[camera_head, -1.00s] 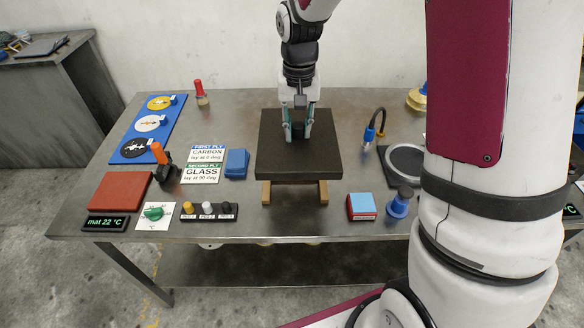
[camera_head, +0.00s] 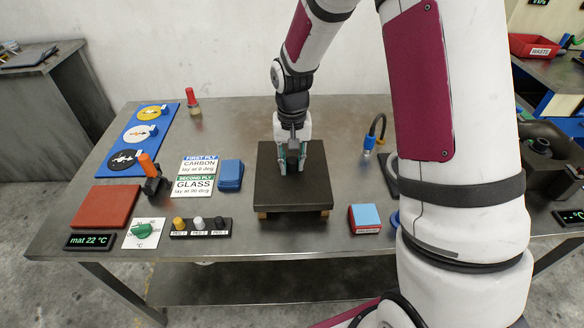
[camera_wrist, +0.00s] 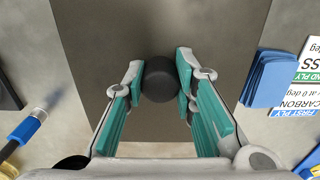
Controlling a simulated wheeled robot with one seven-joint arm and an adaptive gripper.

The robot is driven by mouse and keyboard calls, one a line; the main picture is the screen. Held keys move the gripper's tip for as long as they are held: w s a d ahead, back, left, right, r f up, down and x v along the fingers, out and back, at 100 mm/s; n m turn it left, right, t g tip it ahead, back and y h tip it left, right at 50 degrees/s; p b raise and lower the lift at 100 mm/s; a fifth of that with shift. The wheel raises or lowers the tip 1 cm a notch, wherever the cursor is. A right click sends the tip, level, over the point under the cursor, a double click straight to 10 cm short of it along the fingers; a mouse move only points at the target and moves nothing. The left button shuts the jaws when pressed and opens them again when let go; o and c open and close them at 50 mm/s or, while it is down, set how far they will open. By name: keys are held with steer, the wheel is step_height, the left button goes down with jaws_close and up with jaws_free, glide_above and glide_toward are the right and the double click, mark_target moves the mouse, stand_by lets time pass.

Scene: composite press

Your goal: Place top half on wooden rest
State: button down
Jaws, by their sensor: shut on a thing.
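The top half (camera_head: 291,192) is a dark square slab in the middle of the table, level in the head view. It also fills the middle of the wrist view (camera_wrist: 110,30). My gripper (camera_head: 292,160) is shut on the black round knob (camera_wrist: 160,80) at the slab's centre, with a teal finger on each side. The wooden rest (camera_head: 262,214) lies under the slab. Only the short front ends of its wooden bars show below the slab's front edge. I cannot tell whether the slab touches the wood.
A row of pegs (camera_head: 201,228) is at front left, and a red and blue box (camera_head: 365,219) at front right. A hose (camera_head: 370,142) stands at right.

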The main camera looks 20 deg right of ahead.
steer(key=shift+f, duration=1.1)
steer(key=shift+f, duration=0.15)
steer(key=c, duration=1.3)
jaws_free()
